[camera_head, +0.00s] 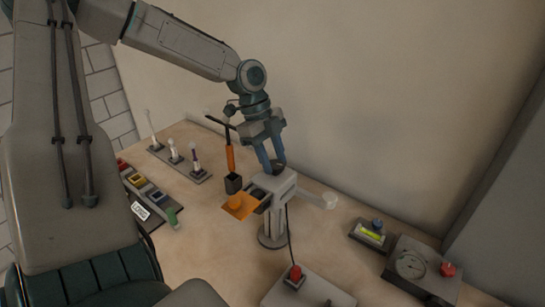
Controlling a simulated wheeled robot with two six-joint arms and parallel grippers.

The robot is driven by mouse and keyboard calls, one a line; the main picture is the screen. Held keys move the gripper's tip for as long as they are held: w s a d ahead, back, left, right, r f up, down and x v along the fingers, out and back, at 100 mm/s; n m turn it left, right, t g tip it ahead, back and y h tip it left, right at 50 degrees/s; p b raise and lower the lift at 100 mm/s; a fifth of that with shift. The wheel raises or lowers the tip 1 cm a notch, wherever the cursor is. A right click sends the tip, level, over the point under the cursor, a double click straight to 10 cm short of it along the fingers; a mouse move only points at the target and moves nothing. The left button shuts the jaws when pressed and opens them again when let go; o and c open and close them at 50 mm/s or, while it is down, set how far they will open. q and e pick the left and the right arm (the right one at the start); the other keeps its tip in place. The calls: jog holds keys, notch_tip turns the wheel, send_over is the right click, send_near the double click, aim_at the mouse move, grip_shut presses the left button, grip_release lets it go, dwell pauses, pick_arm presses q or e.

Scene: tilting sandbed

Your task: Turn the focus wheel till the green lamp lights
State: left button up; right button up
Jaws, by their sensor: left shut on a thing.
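My left gripper (273,158) reaches down from above with its blue fingers shut on a small dark round part, seemingly the focus wheel (279,168), at the top of a grey stand (272,217). The fingers hide much of the wheel. The stand has a round foot, a pale side arm to the right and an orange plate (240,206) to the left. An upright orange and black piece (231,158) with a dark block at its lower end is above the plate. I cannot make out a lit green lamp. My right gripper is out of view.
At the right are a small box with a yellow-green strip (370,235) and a dial box (408,268) with a red knob. A grey box with a red button (295,274) is in front. Left are a rack of upright pieces (174,155) and a strip of coloured blocks (138,180).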

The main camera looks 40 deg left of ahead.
pick_arm(q)
jog(key=o, duration=1)
jog(key=b+v, duration=0.1)
jog(key=v, duration=0.9)
jog(key=shift+a+r, duration=0.1)
jog(key=shift+r, duration=0.3)
jog(key=shift+f, duration=0.1)
